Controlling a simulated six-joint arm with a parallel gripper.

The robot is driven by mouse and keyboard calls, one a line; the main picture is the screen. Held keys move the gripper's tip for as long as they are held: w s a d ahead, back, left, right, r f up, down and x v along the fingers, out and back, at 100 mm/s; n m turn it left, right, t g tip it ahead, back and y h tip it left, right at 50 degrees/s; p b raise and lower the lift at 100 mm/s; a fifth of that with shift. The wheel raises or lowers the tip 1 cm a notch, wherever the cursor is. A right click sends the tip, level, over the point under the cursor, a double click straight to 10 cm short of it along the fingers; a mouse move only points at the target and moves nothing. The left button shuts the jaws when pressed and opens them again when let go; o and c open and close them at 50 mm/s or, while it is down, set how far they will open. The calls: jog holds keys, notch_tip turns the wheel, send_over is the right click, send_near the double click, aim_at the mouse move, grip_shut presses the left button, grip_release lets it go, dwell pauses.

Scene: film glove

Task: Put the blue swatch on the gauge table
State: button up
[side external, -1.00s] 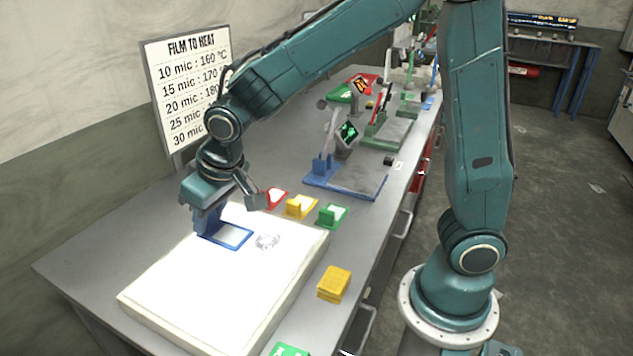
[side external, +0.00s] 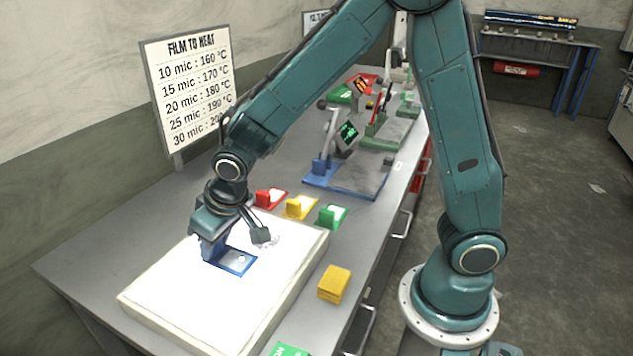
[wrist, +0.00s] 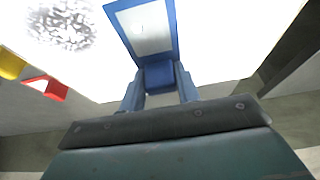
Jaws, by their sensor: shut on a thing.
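The blue swatch (side external: 238,264) is a flat blue frame around a pale film window, with an upright blue grip tab. My gripper (side external: 214,250) is shut on that tab, and the swatch lies roughly level over the bright white light panel (side external: 165,300). I cannot tell whether it touches the panel. In the wrist view the swatch (wrist: 147,30) extends beyond my gripper's fingertips (wrist: 159,80). A blue-based device (side external: 350,180) with a lever and green-lit screen stands farther back on the bench; it looks like the gauge, and its grey plate is bare.
Red (side external: 269,198), yellow (side external: 299,207) and green (side external: 332,216) swatches stand in a row behind the panel. A yellow block (side external: 334,284) sits near the bench's front edge. A green-based device (side external: 385,130) is farther back. A heat chart (side external: 188,95) stands at the left.

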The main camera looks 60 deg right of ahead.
aim_at(238, 261)
jog(key=shift+f, duration=0.1)
jog(key=o, duration=1)
jog(key=shift+v, duration=6.1)
